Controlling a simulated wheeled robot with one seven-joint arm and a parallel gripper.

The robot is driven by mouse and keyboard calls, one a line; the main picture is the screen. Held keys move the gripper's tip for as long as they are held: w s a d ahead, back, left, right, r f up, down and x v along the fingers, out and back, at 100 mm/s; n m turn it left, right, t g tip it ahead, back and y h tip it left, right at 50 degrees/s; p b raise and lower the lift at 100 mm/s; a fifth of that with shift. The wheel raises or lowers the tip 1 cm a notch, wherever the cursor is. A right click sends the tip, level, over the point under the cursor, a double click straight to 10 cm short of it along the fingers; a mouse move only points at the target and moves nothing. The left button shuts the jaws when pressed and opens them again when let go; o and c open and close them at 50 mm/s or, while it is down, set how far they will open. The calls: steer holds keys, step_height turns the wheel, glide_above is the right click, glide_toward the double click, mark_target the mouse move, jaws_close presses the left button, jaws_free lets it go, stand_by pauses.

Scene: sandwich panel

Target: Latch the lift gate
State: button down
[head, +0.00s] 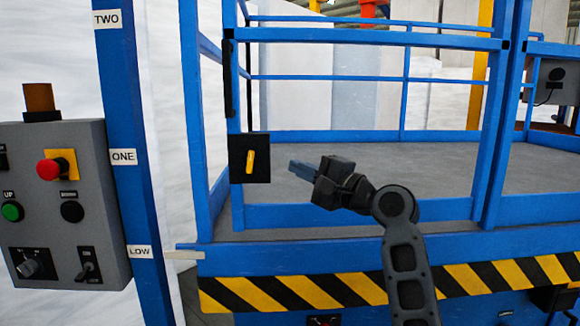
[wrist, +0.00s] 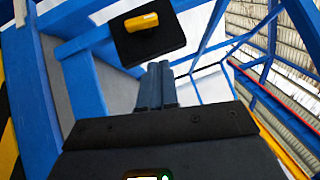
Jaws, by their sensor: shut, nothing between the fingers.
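The lift gate (head: 240,220) is a blue railed frame at the front of the platform. Its latch is a yellow handle (head: 250,162) on a black square plate (head: 236,172) on the gate's left upright. The handle stands nearly upright in the head view. In the wrist view the yellow handle (wrist: 141,21) and black plate (wrist: 150,46) are at the top, beyond my fingertips. My gripper (head: 293,168) is shut and empty, to the right of the latch plate and apart from it. Its fingers also show in the wrist view (wrist: 157,68), pointing toward the plate.
A grey control box (head: 100,200) with a red button (head: 48,169) and a green button (head: 12,211) stands at the left. A blue post carries labels, with LOW (head: 139,252) near the platform's level. A black-yellow striped edge (head: 320,291) runs below. The platform floor (head: 440,160) looks clear.

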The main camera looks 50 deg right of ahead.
steer(key=shift+s+f+b, duration=0.2)
steer(key=shift+s+f, duration=0.05)
steer(key=shift+s, duration=1.1)
steer(key=shift+s+f+b, duration=0.2)
steer(key=shift+s+f, duration=0.05)
steer(key=shift+s, duration=1.05)
steer(key=s+a+f+n+g+h, duration=0.15)
steer(key=s+a+f, duration=0.25)
steer(key=f, duration=0.4)
steer(key=s+a+f+n+g+h, duration=0.1)
steer(key=s+a+f+n, duration=0.1)
steer(key=s+a+f, duration=0.45)
steer(key=s+a+f+n+g+h, duration=0.1)
steer(key=a+f+n, duration=0.15)
steer(key=f, duration=0.65)
steer(key=s+a+n+y, duration=0.1)
steer(key=s+a+n, duration=0.3)
steer(key=s, duration=0.4)
steer(key=s+a+n+g+y, duration=0.1)
steer(key=s+a+n, duration=0.3)
steer(key=s, duration=0.4)
steer(key=s+a+f+n+y, duration=0.1)
steer(key=s+a+n, duration=0.3)
steer(key=s, duration=0.4)
steer(key=shift+s+a+n, duration=0.15)
steer(key=shift+s+n, duration=0.25)
steer(key=shift+n, duration=0.3)
steer(key=shift+g, duration=0.25)
